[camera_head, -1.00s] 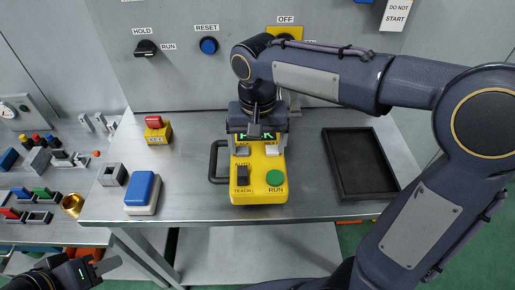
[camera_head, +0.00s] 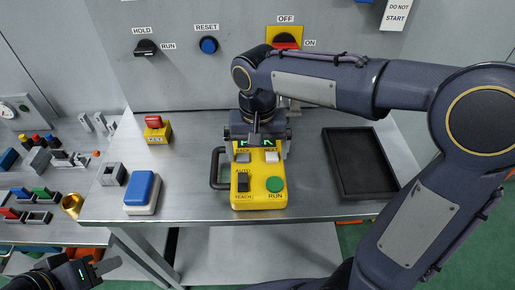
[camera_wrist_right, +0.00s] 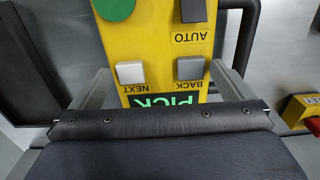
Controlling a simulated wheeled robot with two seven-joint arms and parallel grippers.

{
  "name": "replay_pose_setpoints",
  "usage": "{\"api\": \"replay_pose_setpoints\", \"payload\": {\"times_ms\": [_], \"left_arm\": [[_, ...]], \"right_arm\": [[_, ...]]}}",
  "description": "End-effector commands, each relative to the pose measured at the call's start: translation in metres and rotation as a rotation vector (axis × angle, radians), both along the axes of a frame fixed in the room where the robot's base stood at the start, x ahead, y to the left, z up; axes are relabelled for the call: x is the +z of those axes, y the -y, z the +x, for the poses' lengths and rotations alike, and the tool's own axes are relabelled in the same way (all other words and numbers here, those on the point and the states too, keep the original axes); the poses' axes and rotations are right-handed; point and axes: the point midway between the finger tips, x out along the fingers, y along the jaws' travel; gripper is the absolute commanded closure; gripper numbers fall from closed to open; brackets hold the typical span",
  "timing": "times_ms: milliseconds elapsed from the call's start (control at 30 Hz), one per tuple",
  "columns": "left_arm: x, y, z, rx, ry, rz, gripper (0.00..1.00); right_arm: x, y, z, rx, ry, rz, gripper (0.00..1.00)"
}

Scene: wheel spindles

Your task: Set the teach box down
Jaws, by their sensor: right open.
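The yellow teach box (camera_head: 259,195) lies on the grey bench, its buttons facing up. It has a lit display, a black AUTO/TEACH switch, a green RUN button and a black handle on its left side. In the right wrist view the teach box (camera_wrist_right: 157,50) lies between the grey fingers, with PICK on its display partly cut off by the gripper body. My right gripper (camera_head: 262,150) is open around the display end, with a finger on each side. My left gripper (camera_head: 94,270) is at the lower left, away from the box; its jaw opening is unclear.
A black tray (camera_head: 333,170) lies right of the box. A blue-topped block (camera_head: 142,190), a grey bracket (camera_head: 112,174) and a yellow key box with a red top (camera_head: 156,133) stand to its left. The control panel (camera_head: 180,75) rises behind. Bare bench lies between box and tray.

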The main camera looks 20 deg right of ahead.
Motion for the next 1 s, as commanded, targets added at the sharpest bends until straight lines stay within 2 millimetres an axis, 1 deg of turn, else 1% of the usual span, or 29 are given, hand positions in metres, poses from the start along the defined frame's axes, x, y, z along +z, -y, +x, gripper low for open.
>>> {"api": "replay_pose_setpoints", "payload": {"times_ms": [167,400,500,600,700,867,967,1000], "left_arm": [[0.004,0.000,0.000,0.000,0.000,0.000,0.64],[0.010,0.000,0.000,0.000,0.000,0.000,0.64],[0.012,0.000,0.000,0.000,0.000,0.000,0.64],[0.013,0.000,0.000,0.000,0.000,0.000,0.64],[0.014,0.000,0.000,0.000,0.000,0.000,0.64],[0.014,0.000,0.000,0.000,0.000,0.000,0.64],[0.014,0.000,0.000,0.000,0.000,0.000,0.64],[0.014,0.000,0.000,0.000,0.000,0.000,0.64]], "right_arm": [[0.028,-0.001,0.001,0.000,0.006,0.002,0.00],[0.081,-0.001,0.001,0.001,0.006,0.002,0.00],[0.098,-0.001,0.001,0.001,0.005,0.002,0.00],[0.111,0.000,0.001,0.000,0.003,0.001,0.00],[0.118,0.000,0.001,0.000,0.002,0.000,0.00],[0.120,0.001,-0.001,0.001,0.003,0.004,0.00],[0.117,0.014,-0.011,0.014,0.020,0.038,0.00],[0.113,0.022,-0.019,0.024,0.035,0.062,0.00]]}}
